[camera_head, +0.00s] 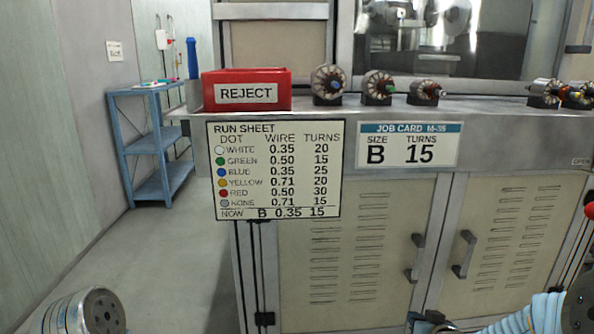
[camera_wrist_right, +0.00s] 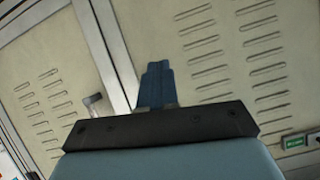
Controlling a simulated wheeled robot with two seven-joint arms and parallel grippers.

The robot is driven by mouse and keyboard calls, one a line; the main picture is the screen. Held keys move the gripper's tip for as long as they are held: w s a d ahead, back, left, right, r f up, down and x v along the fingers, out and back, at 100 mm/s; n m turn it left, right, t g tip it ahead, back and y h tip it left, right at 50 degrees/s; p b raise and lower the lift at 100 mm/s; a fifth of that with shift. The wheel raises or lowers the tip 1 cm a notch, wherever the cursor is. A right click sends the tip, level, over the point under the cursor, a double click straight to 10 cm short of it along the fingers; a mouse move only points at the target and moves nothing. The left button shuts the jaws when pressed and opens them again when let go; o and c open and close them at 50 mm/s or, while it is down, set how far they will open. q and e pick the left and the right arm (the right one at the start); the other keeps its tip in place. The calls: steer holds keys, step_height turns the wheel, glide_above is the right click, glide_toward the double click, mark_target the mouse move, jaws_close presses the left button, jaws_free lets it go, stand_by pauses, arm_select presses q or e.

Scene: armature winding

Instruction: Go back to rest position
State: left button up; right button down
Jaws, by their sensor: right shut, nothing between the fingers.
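My right gripper (camera_head: 418,319) is low at the bottom edge of the head view, in front of the cabinet doors. In the right wrist view its dark blue fingers (camera_wrist_right: 157,72) are together with nothing between them. It touches no object that I can see. The round grey end of my left arm (camera_head: 92,312) shows at the bottom left corner, but the left gripper itself is not in view.
A steel bench (camera_head: 510,142) holds a red REJECT bin (camera_head: 247,76) and several armatures, one at the left (camera_head: 328,84). A run sheet (camera_head: 273,170) and job card (camera_head: 408,145) hang on its front. A blue shelf (camera_head: 150,145) stands back left. The left floor is clear.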

steer(key=s+a+f+g+y+p, duration=0.1)
steer(key=s+a+f+g+p, duration=0.1)
steer(key=s+a+f+g, duration=0.55)
steer(key=s+a+f+g+y+p, duration=0.1)
steer(key=s+a+f+g, duration=0.1)
steer(key=s+a+f, duration=0.3)
steer(key=s+a+f+g+y+p, duration=0.1)
steer(key=s+a+f, duration=0.5)
steer(key=s, duration=0.7)
steer(key=shift+a+f+g, duration=0.3)
steer(key=shift+f+g, duration=0.25)
steer(key=shift+f, duration=0.1)
